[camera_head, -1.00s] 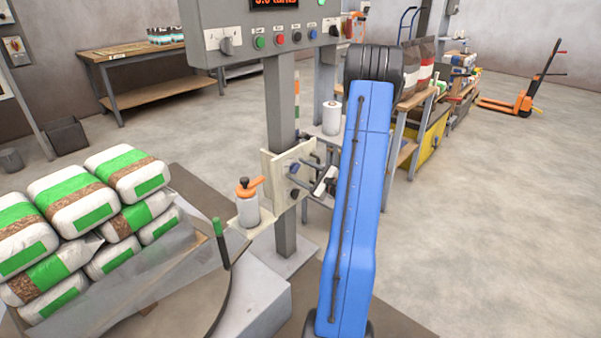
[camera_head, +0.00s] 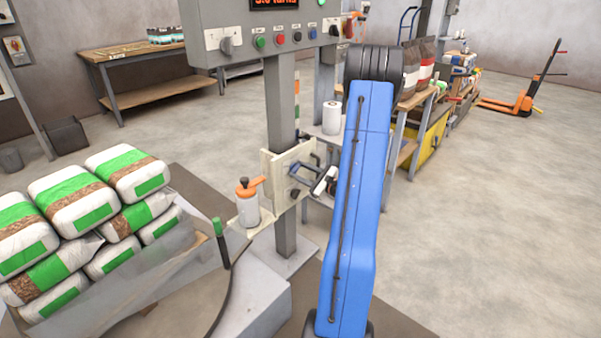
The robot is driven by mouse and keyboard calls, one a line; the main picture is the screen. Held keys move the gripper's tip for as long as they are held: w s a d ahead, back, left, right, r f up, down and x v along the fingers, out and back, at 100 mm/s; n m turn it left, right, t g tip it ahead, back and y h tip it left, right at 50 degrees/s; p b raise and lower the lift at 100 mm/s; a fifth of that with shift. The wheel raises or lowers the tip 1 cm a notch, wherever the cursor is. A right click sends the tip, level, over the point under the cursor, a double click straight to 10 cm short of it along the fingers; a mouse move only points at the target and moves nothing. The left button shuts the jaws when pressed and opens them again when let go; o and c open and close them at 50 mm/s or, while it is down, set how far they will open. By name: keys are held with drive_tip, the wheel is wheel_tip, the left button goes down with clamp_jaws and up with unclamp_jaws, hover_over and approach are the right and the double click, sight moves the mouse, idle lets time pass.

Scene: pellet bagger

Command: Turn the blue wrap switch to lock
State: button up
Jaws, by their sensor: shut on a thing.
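A cream switch plate (camera_head: 272,172) is fixed to the grey post, at the middle of the view. My gripper (camera_head: 293,172) reaches in from the right, up against the front of this plate. It is shut on a small switch knob there, taken to be the blue wrap switch. The fingers cover most of the knob, so its pointer and marks cannot be read. A small dark knob (camera_head: 294,193) shows on the plate just below the fingers. My blue arm hides the area to the right of the plate.
A control box (camera_head: 262,62) with buttons and knobs tops the post (camera_head: 280,105). A white bottle with an orange top (camera_head: 248,203) stands just left of the plate. Stacked green-and-white bags (camera_head: 70,205) fill the left. The floor at right is open.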

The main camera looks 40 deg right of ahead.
drive_tip(key=o, duration=1.1)
drive_tip(key=shift+c, duration=0.2)
drive_tip(key=s+d, duration=0.1)
drive_tip(key=s, duration=1.6)
drive_tip(key=shift+s+d, duration=0.2)
drive_tip(key=shift+s, duration=0.05)
